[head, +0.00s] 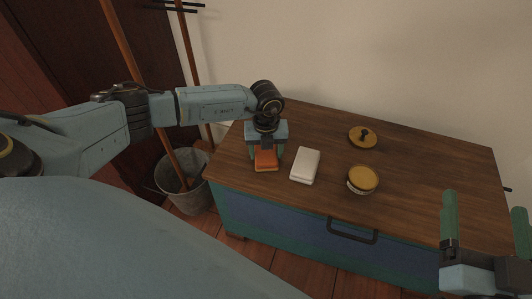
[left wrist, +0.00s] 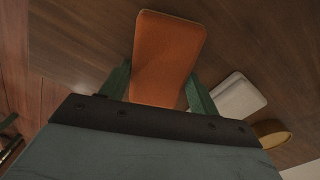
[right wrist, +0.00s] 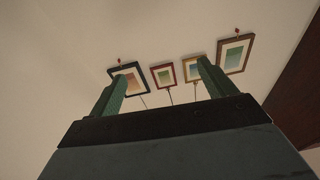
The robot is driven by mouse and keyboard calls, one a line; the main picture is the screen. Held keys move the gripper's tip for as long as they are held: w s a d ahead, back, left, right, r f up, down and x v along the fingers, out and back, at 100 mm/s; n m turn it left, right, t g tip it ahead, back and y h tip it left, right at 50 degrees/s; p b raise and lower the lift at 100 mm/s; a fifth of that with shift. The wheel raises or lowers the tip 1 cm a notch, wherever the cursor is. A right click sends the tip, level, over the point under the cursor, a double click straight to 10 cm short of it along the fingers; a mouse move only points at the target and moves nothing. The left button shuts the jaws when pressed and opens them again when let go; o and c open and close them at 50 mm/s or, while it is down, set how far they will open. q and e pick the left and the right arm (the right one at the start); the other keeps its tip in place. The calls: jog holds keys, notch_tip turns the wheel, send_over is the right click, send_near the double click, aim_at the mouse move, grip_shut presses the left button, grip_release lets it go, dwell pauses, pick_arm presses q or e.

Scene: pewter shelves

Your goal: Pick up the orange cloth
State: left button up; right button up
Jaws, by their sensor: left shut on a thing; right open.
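The orange cloth (head: 265,161) is a small folded block over the left end of the wooden cabinet top. It fills the space between the green fingers in the left wrist view (left wrist: 168,58). My left gripper (head: 266,154) points down and is shut on the cloth. I cannot tell whether the cloth touches the top or is just above it. My right gripper (head: 487,222) is open and empty at the right front of the cabinet. In the right wrist view its fingers (right wrist: 162,86) are spread with only wall and pictures beyond.
A white block (head: 305,166) lies just right of the cloth. A round yellow-lidded tin (head: 362,180) and a yellow lid with a dark knob (head: 363,136) are further right on the cabinet top (head: 430,175). A metal bucket (head: 187,193) with a pole stands on the floor left of the cabinet.

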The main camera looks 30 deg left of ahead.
pick_arm(q)
jog(key=shift+c, duration=1)
jog(key=shift+r, duration=0.1)
